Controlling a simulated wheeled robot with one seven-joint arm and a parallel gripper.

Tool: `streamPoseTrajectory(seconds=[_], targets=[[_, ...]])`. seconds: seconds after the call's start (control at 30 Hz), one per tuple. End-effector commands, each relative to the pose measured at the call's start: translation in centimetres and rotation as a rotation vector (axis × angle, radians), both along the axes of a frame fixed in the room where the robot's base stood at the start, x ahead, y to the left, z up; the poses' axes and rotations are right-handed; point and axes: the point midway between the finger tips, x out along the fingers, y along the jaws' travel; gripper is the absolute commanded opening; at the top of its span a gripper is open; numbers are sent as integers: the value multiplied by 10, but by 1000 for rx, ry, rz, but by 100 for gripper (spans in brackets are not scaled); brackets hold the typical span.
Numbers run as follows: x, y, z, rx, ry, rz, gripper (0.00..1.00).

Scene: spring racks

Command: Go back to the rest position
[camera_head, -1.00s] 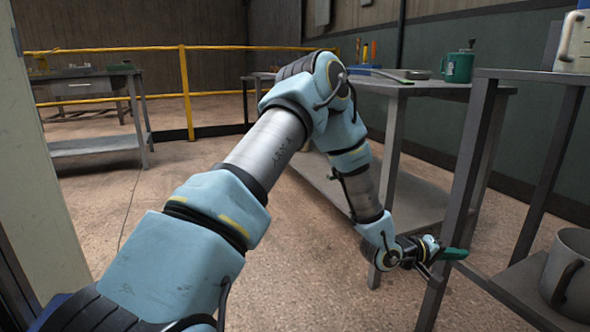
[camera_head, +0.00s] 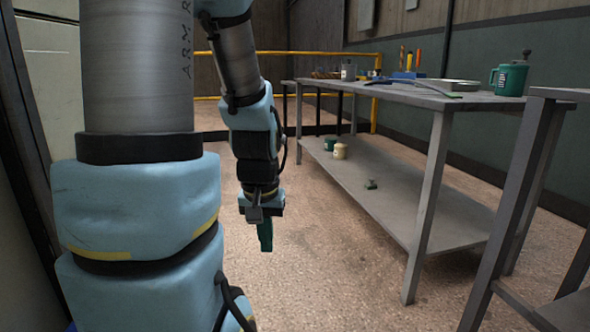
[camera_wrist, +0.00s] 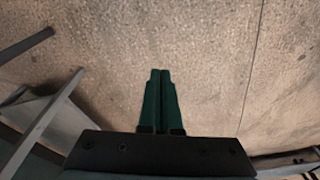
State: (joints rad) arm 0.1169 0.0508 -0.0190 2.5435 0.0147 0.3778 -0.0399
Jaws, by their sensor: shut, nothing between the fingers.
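My gripper (camera_head: 265,248) hangs pointing down over the bare floor, left of the long grey workbench in the head view. My arm is folded close in front of the camera at the left. In the wrist view the green fingers of my gripper (camera_wrist: 160,74) lie together, shut and with nothing between them, above the brown floor (camera_wrist: 215,50).
The two-level workbench (camera_head: 430,98) stands to the right, with a green mug (camera_head: 509,79) and a metal tray (camera_head: 447,84) on top. Small cans (camera_head: 340,151) sit on its lower shelf. A dark-legged rack (camera_head: 507,215) is at the near right. A yellow rail (camera_head: 330,54) runs behind.

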Motion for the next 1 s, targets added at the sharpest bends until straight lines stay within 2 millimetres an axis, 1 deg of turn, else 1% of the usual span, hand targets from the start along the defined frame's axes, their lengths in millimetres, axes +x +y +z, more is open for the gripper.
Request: streamPoseTrajectory(seconds=[0.03, 0.07, 0.1, 0.27, 0.37, 0.43, 1.0], targets=[[-14, 10, 7, -1, 24, 17, 0], [-18, 11, 14, -2, 35, 14, 0], [-16, 9, 25, -1, 33, 9, 0], [-15, 9, 55, 0, 32, 10, 0], [-15, 9, 76, 0, 32, 10, 0], [-15, 9, 94, 0, 32, 10, 0], [-14, 8, 276, 0, 31, 10, 0]])
